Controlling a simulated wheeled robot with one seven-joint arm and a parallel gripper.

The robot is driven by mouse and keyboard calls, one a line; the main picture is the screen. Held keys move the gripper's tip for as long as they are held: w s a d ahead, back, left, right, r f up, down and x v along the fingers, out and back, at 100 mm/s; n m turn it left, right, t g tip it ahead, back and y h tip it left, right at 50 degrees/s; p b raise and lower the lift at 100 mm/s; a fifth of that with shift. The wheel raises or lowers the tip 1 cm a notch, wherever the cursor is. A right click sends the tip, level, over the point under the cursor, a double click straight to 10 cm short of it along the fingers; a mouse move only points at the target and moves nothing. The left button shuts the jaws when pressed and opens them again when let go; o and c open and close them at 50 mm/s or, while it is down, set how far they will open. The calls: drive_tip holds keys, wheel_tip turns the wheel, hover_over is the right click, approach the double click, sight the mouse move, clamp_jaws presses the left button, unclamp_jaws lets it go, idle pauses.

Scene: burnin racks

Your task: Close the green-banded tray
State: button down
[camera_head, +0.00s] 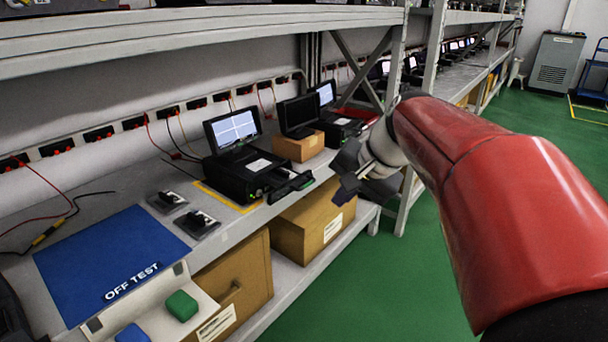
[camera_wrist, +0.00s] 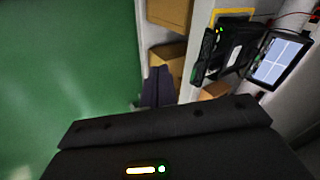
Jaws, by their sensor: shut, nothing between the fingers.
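A black test unit (camera_head: 245,175) with a lit screen stands on the bench in the head view. A dark tray (camera_head: 291,187) sticks out of its front over the bench edge, so it stands open.
A small cardboard box (camera_head: 298,147) and another black unit stand to the right. A blue OFF TEST mat (camera_head: 110,255) and two small dark fixtures lie to the left. Large cardboard boxes (camera_head: 312,222) fill the lower shelf. The green floor (camera_head: 400,290) in front is clear.

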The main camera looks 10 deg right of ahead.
sight(288, 175)
drive_tip(key=w+d+r+m+t+y, duration=0.1)
drive_tip(key=w+d+r+m+y, duration=0.15)
drive_tip(key=w+d, duration=0.4)
drive_tip(key=w+r+x, duration=0.1)
drive_tip(key=x, duration=1.2)
drive_tip(key=shift+w+a+h, duration=0.35)
drive_tip(key=shift+w+a, duration=0.15)
drive_tip(key=shift+w, duration=0.05)
drive_tip(key=w+a+p, duration=0.1)
drive_tip(key=w, duration=0.1)
drive_tip(key=w+a, duration=0.2)
drive_tip(key=w+a+p, duration=0.1)
drive_tip(key=w, duration=0.1)
drive_tip(key=shift+w+a+p, duration=0.2)
drive_tip(key=shift+a+p, duration=0.1)
drive_tip(key=shift+s+d, duration=0.1)
